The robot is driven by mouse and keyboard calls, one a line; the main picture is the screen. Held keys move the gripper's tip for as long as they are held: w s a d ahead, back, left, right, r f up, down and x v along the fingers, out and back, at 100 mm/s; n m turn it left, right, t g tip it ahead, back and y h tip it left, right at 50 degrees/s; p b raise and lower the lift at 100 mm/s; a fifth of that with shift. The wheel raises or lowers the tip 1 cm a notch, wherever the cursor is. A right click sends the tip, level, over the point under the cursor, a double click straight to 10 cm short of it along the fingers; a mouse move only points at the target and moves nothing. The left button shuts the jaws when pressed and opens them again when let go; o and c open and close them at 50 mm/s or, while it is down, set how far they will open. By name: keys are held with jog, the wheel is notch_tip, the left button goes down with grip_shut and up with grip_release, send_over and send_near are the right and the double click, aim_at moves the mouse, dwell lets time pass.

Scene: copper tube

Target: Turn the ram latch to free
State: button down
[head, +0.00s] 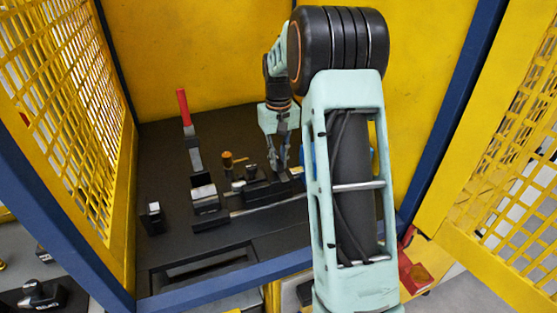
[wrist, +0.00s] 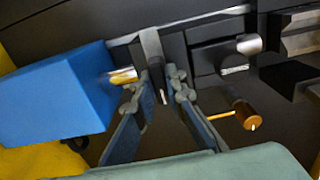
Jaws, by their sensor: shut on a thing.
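My gripper (head: 281,163) reaches down over the black fixture in the middle of the bench. In the wrist view its two fingers (wrist: 163,88) are closed on a small upright grey and dark piece (wrist: 151,45), which looks like the ram latch; the fingers hide part of it. A short copper-coloured tube end (wrist: 123,76) lies left of the fingertips, by a blue block (wrist: 50,98). The latch's exact angle is hard to tell.
An orange-brown knob (wrist: 240,118) sits right of the fingers in the wrist view. A red-handled lever (head: 184,108) stands upright on the left of the bench. Yellow mesh panels (head: 62,90) flank the cell. The front left of the black bench (head: 180,250) has an open slot.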

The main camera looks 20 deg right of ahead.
aim_at(279, 159)
jog(key=shift+w+r, duration=0.1)
dwell(0.3)
jog(key=c, duration=2)
grip_release()
jog(key=shift+o, duration=0.2)
notch_tip(279, 159, up, 12)
